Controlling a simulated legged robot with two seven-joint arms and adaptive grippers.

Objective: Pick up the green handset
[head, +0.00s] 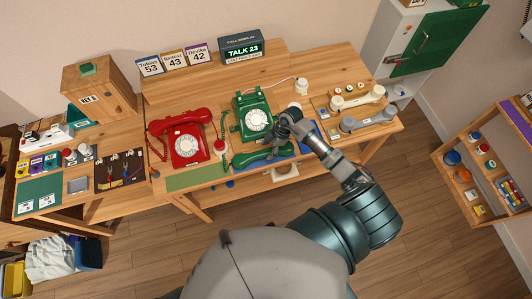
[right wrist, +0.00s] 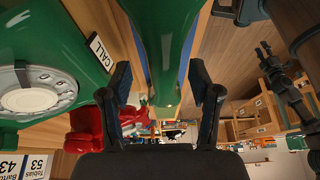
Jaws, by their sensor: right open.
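The green handset (head: 262,155) lies on a blue mat in front of the green dial phone (head: 255,119). My right gripper (head: 279,140) is open, just above the handset's right part. In the right wrist view the handset (right wrist: 166,45) runs lengthwise between the two spread fingers (right wrist: 160,92), and I see no clear contact. The gripper partly hides the handset in the head view. My left gripper is outside the head view; a dark gripper shape, probably the left one (right wrist: 268,60), shows at the right of the right wrist view, its jaws unclear.
A red dial phone (head: 186,143) stands left of the green phone, with a small red-and-white item (head: 220,147) between them. Cream (head: 358,98) and grey (head: 368,118) handsets lie at the right. A display reading "TALK 23" (head: 242,49) stands behind. A green mat (head: 192,178) lies at the front.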

